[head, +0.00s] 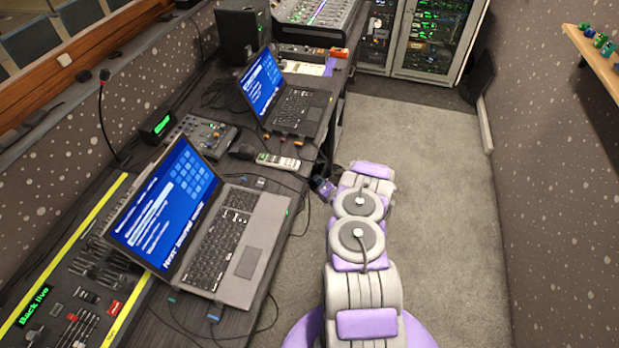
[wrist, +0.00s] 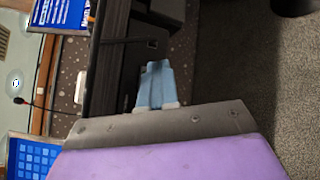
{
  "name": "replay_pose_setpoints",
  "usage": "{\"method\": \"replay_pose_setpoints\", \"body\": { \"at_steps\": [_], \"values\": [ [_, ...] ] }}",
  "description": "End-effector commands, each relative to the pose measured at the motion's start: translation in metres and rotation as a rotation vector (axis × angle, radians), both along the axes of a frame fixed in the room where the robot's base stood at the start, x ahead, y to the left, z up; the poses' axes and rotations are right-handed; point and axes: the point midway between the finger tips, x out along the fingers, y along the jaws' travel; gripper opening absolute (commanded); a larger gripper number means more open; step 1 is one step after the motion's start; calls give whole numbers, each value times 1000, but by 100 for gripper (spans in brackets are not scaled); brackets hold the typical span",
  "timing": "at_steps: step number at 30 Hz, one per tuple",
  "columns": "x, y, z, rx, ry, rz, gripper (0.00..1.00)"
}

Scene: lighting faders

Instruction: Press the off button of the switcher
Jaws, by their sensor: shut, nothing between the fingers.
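No off button can be made out, and I cannot tell for sure which device is the switcher. One candidate is a small grey control box with knobs and buttons (head: 202,134) on the desk between the two laptops in the head view. Another is a pale handset with small coloured buttons (head: 278,161) to the right of it. My gripper (wrist: 154,72) shows light blue fingers, closed together and empty, in front of the dark desk side in the wrist view. In the head view my gripper (head: 322,186) is small and partly unclear, just right of the desk edge and apart from both devices.
A near laptop (head: 232,248) and a farther laptop (head: 298,110) stand open on the desk with loose cables. A fader panel (head: 95,270) is at lower left. A mixing console (head: 315,14) and rack cabinet (head: 425,40) are at the back. Grey carpet (head: 440,170) is clear on the right.

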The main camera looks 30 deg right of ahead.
Motion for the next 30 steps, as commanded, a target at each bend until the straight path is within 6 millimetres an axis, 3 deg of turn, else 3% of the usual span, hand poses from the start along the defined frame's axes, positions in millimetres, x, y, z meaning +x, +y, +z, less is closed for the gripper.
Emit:
{"method": "replay_pose_setpoints", "body": {
  "at_steps": [30],
  "values": [
    [7, 7, 2, 0, 1, 1, 0]
  ]
}}
